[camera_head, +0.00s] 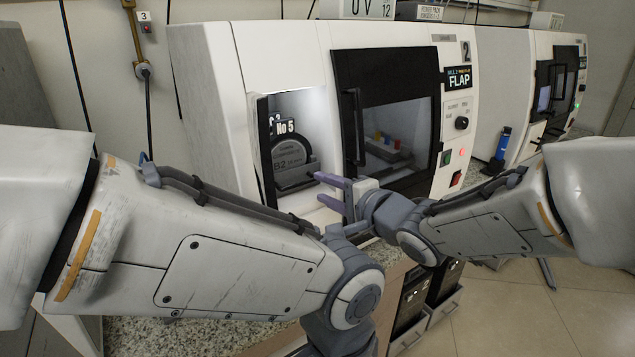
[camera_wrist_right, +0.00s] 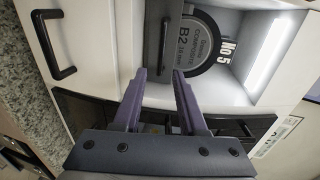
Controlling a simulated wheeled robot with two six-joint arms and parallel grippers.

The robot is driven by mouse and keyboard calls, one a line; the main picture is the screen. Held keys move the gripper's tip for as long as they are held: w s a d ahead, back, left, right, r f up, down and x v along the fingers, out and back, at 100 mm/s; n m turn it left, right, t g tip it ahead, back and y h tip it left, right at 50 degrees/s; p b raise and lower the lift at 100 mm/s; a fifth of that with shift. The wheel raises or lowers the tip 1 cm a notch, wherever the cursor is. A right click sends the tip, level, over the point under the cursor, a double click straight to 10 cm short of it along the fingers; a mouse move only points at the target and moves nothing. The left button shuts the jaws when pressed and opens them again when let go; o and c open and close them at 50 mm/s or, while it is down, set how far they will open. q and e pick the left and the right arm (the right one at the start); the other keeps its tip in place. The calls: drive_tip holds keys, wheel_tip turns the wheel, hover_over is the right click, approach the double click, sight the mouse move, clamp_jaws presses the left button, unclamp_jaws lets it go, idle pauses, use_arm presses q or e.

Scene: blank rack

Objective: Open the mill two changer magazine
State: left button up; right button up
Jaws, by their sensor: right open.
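Mill two (camera_head: 459,50) is a white machine marked 2 and FLAP. A lit bay in its left part shows a dark round piece (camera_head: 292,158) marked B2 under a No 5 plate (camera_head: 284,127). This looks like the changer magazine; I cannot tell how its cover stands. My right gripper (camera_head: 322,188) is open in front of the bay's lower right edge. In the right wrist view its purple fingers (camera_wrist_right: 159,76) stand apart, with a dark bar (camera_wrist_right: 165,45) beyond their tips; contact is unclear. My left gripper is not visible; its forearm hides the machine's lower left.
The dark-framed mill door (camera_head: 392,100) with a black upright handle (camera_head: 355,125) is right of the bay. The right wrist view shows a black handle (camera_wrist_right: 55,45) on a white panel. A blue bottle (camera_head: 503,143) stands farther right. A speckled counter (camera_head: 170,335) lies below.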

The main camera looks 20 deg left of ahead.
sight(308, 182)
drive_tip(key=x, duration=0.5)
drive_tip(key=shift+w+a, duration=0.1)
drive_tip(key=shift+a, duration=0.05)
clamp_jaws()
idle(1.3)
